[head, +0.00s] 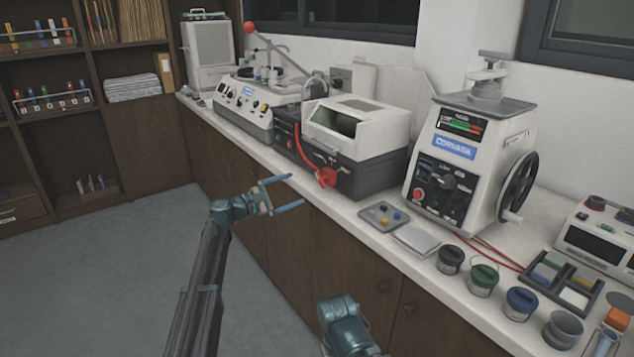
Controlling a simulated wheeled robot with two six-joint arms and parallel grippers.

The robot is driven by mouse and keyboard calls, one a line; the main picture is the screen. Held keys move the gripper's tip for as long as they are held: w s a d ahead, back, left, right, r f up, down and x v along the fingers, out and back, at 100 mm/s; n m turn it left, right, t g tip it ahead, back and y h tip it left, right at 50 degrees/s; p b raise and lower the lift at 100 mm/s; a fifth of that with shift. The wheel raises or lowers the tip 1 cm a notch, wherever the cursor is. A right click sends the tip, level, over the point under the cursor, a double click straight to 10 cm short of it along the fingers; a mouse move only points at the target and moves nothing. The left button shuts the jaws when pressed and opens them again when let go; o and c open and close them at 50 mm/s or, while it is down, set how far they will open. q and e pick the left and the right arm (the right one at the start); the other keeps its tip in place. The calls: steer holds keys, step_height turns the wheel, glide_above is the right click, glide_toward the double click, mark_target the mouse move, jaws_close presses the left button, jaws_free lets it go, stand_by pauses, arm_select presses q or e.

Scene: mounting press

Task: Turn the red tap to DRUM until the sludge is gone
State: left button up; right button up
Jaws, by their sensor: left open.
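The red tap (327,178) is on the lower front of a white and dark-grey machine with a windowed hood (357,122), at the back edge of my reach in the head view. Its markings, including any DRUM label, are too small to read, and I cannot tell which way it is turned. No sludge can be made out. My left gripper (296,190) is open and empty, its two blue fingers spread, in front of the cabinet and left of the tap, apart from it in the picture. Part of my right arm shows at the bottom, but its fingers are not visible.
The Corvash press (460,150) with a black handwheel stands right of the machine. A small grey tray (372,221) and a pale slab (416,239) lie between them near the counter edge. Floor before the cabinets is clear.

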mark_target(319, 180)
arm_select(q)
steer(key=x, duration=1)
steer(key=shift+w+d, duration=0.1)
steer(key=c, duration=1.3)
steer(key=shift+m, duration=0.3)
steer(key=m, duration=0.3)
steer(key=shift+m, duration=0.3)
steer(key=shift+f+m, duration=0.1)
steer(key=shift+m, duration=2.1)
